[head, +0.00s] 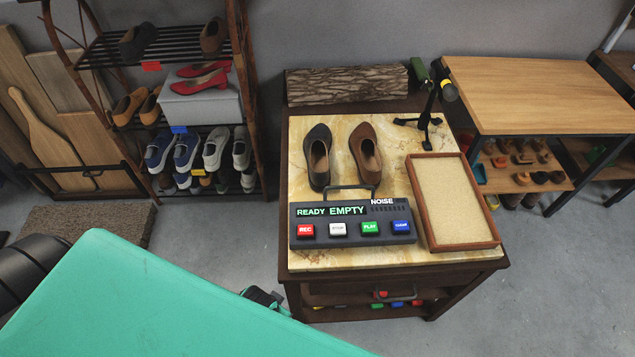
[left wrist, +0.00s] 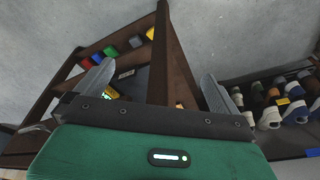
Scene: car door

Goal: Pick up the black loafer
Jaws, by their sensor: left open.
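A black loafer (head: 318,158) stands on the marble-topped table in the head view, toe toward the back, with a tan inside showing. A brown loafer (head: 365,155) stands just to its right, apart from it. My left gripper (head: 265,298) shows only in small part in the head view, low beside the table's front left corner and well away from the loafer. In the left wrist view its two grey fingers (left wrist: 157,72) are wide apart, with nothing held between them. The black loafer is not seen in that view. My right gripper is not in view.
A recorder box (head: 352,222) with a raised handle stands in front of the loafers. A cork-filled tray (head: 422,188) lies at right, a small tripod (head: 425,122) behind it. A log (head: 347,84) lies at the back. A shoe rack (head: 262,100) stands left.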

